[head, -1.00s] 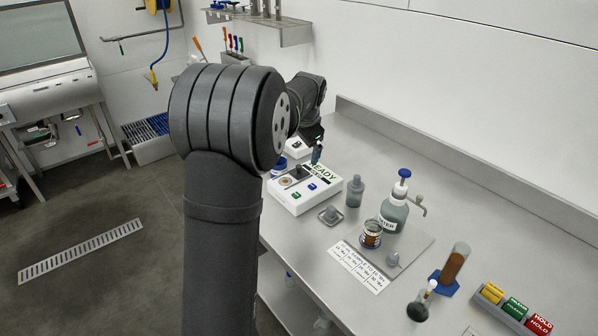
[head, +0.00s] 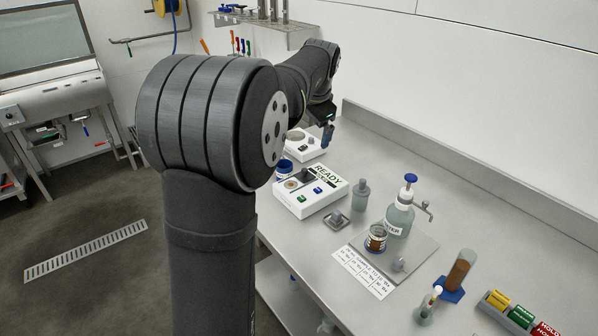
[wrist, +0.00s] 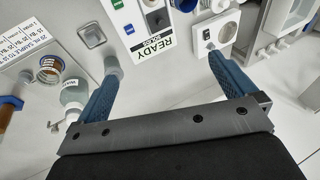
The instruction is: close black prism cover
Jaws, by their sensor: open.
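The white instrument with the READY label (head: 312,196) sits on the steel bench below my gripper. A small dark piece on its top (head: 305,174) looks like the black prism cover; whether it is raised or flat is not clear. In the wrist view the instrument (wrist: 135,45) lies at the top centre, with a dark part (wrist: 160,18) on it. My gripper (wrist: 162,66) is open and empty, its blue fingers spread wide. In the head view my gripper (head: 328,134) hangs above the bench, beyond the instrument and clear of it.
A second white device (head: 307,146) stands behind the instrument. A blue-capped jar (head: 284,168) is at its left. A grey bottle (head: 361,195), a pump bottle (head: 399,216) and a brown sample jar (head: 376,239) stand nearer on the right. The bench's back wall (head: 420,150) rises behind.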

